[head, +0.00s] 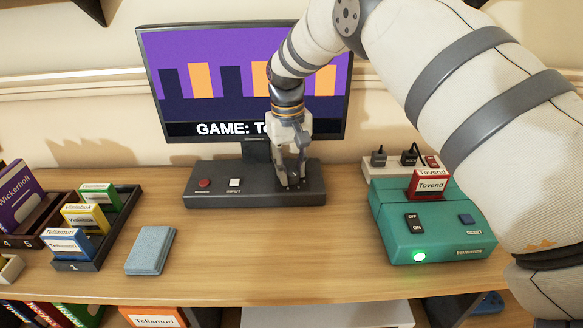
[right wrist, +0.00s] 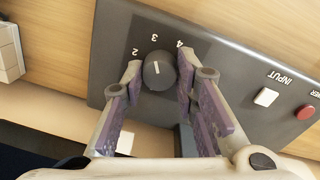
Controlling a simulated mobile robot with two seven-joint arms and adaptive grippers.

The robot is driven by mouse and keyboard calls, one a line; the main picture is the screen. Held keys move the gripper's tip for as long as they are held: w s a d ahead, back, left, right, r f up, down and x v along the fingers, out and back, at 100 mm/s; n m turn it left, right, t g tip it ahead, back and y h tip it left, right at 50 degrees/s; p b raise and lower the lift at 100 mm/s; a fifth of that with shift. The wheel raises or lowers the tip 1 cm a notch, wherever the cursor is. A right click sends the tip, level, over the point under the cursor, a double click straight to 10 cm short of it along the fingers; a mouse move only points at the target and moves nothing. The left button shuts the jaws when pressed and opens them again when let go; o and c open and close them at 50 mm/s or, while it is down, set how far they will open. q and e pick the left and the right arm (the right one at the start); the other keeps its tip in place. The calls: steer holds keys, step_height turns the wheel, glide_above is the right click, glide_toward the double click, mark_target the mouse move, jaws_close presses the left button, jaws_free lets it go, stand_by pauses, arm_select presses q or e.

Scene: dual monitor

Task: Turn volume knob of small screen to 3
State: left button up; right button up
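The monitor (head: 175,65) has a purple screen and stands behind a dark control panel (head: 250,199). Only this one screen is in view. My right gripper (head: 293,183) reaches down over the panel's right end and hides the knob in the head view. In the right wrist view, the round dark knob (right wrist: 158,72) sits between the two fingertips of my right gripper (right wrist: 159,70), which meet its sides. Its white mark points close to the printed 3 (right wrist: 154,37), between 2 and 4. My left gripper is not in view.
A red power button (head: 204,183) and white input button (head: 235,182) are left on the panel. A teal box (head: 385,225) with a lit green light stands right, under my arm. A blue-grey book (head: 150,250) and a card rack (head: 120,215) are left. The front middle of the desk is clear.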

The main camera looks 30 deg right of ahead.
mark_target(289, 172)
steer(key=o, duration=0.3)
steer(key=r, duration=1.2)
steer(key=shift+a, duration=0.3)
